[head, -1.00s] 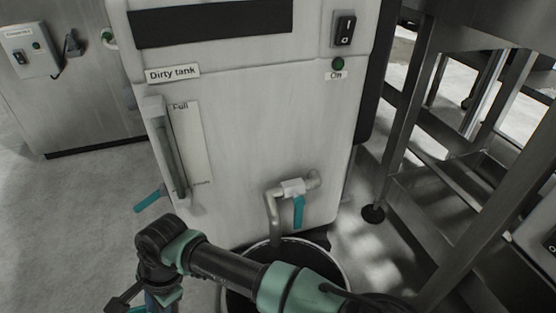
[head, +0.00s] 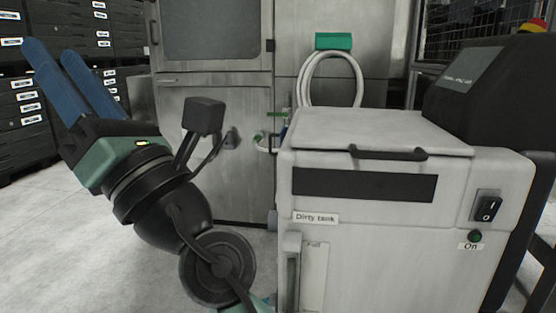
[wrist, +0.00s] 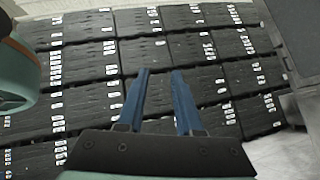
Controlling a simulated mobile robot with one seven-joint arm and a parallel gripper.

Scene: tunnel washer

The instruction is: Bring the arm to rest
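My gripper (head: 75,85) is raised at the left of the head view, its two blue fingers pointing up and to the left. In the wrist view my gripper (wrist: 155,90) shows its fingers apart with nothing between them. The arm is folded upward beside the machine labelled "Dirty tank" (head: 400,250), with open air around the fingers. The lower part of the arm is cut off by the bottom edge of the head view.
Stacked black crates (head: 25,100) with white labels stand at the far left. They also fill the wrist view (wrist: 140,55). A steel cabinet (head: 215,110) and a coiled white hose (head: 333,85) are behind the machine. Floor at the left is clear.

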